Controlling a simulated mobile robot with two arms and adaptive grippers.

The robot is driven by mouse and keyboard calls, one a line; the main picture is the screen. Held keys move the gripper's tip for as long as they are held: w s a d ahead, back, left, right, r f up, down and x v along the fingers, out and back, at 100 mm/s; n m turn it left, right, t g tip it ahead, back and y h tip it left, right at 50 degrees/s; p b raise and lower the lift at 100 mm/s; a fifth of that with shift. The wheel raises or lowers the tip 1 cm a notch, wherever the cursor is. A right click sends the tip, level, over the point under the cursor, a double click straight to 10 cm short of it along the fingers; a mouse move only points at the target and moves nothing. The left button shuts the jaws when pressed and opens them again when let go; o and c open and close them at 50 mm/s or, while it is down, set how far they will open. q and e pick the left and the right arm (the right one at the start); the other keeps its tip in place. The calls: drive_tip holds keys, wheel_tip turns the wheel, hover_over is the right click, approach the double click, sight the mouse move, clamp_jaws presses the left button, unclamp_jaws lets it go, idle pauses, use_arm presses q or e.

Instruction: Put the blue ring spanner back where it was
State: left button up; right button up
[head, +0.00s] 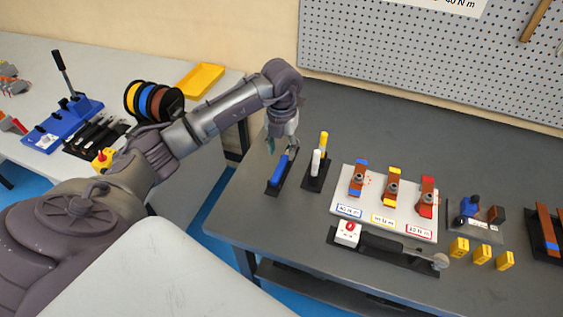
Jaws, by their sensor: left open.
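The blue ring spanner (280,168) shows as a blue handle on a narrow black holder (272,188) near the left end of the grey bench. Its far end is partly hidden by my left gripper, so I cannot tell how it is seated. My left gripper (287,147) is open, pointing down just above the far end of the blue handle. I cannot tell whether its fingers touch it. My right gripper is not in view.
A black stand (314,186) with a white and a yellow handle stands close right of the blue spanner. A white board (342,205) with colored busbar joints and a torque wrench (385,244) lie farther right. A side table (215,150) holds cable spools (153,101).

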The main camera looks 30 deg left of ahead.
sight(281, 164)
use_arm(q)
wheel_tip(281, 164, up, 6)
drive_tip(key=shift+b, duration=0.5)
drive_tip(key=shift+s+f, duration=0.1)
